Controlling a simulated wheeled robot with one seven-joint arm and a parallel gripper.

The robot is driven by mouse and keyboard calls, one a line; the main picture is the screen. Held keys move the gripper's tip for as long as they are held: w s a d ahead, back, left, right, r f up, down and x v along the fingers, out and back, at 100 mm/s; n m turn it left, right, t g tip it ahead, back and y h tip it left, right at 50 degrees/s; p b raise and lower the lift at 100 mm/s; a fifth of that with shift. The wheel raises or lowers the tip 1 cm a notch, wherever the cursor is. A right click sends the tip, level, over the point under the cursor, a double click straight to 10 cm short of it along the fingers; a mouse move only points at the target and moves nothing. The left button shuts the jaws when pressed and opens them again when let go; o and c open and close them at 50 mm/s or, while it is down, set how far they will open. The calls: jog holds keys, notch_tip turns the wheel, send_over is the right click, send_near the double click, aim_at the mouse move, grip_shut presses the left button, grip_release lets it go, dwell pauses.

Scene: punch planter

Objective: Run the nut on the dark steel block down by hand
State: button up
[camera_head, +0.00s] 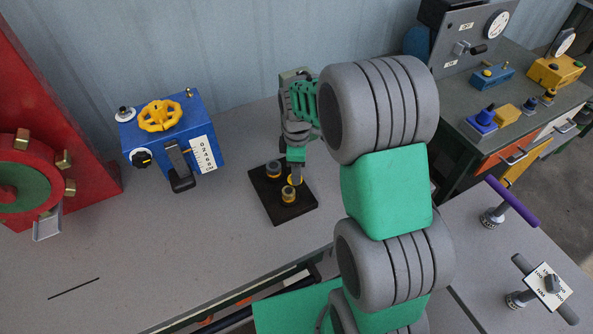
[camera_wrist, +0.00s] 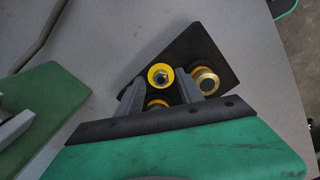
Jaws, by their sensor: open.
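The dark steel block (camera_head: 270,207) is a flat dark plate on the grey bench, also in the wrist view (camera_wrist: 219,50). Several round fittings stand on it. In the wrist view, a yellow ring with a hex nut in its middle (camera_wrist: 161,76) lies between the fingertips. A brass cap (camera_wrist: 205,80) sits to its right, just outside the right finger. Another yellow-and-brass fitting (camera_wrist: 157,104) is partly hidden between the fingers. My gripper (camera_head: 293,174) points down over the block, its fingers apart and gripping nothing visible; it also shows in the wrist view (camera_wrist: 156,78). Finger contact cannot be told.
A blue box with a yellow handwheel (camera_head: 160,115) stands left of the block. Torque tools (camera_head: 495,215) stand at the right. The bench front left is mostly clear.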

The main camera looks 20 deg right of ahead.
jog(key=shift+f, duration=0.9)
jog(key=shift+c, duration=0.2)
grip_shut()
